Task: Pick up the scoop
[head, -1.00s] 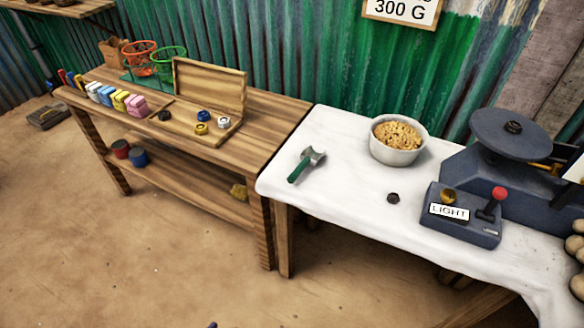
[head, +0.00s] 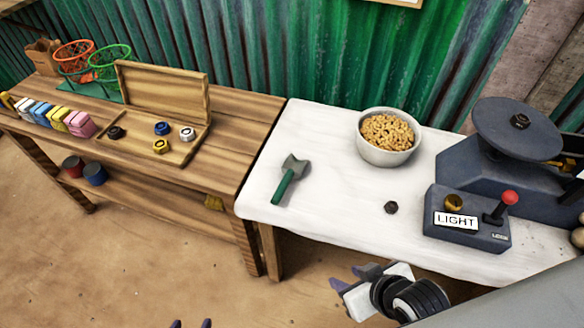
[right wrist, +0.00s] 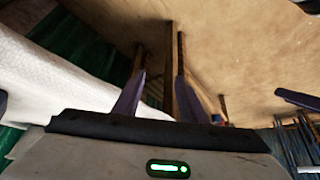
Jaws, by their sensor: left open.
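The scoop (head: 290,181) has a grey-green head and a dark green handle. It lies on the left part of the white-covered table (head: 330,225), handle towards the front. My right gripper (head: 353,279) is in front of the table edge, to the right of the scoop and nearer to me, apart from it. Its two purple fingers (right wrist: 158,90) stand apart and empty in the right wrist view, where the scoop does not show. My left gripper (head: 191,323) shows only its purple fingertips at the bottom edge, spread apart, with nothing between them.
A bowl of nuts (head: 388,137) stands behind and right of the scoop. A small dark nut-shaped piece (head: 391,208) and a scale (head: 468,218) with a LIGHT sign are further right. A wooden bench (head: 230,126) with an open box stands left. The cloth around the scoop is clear.

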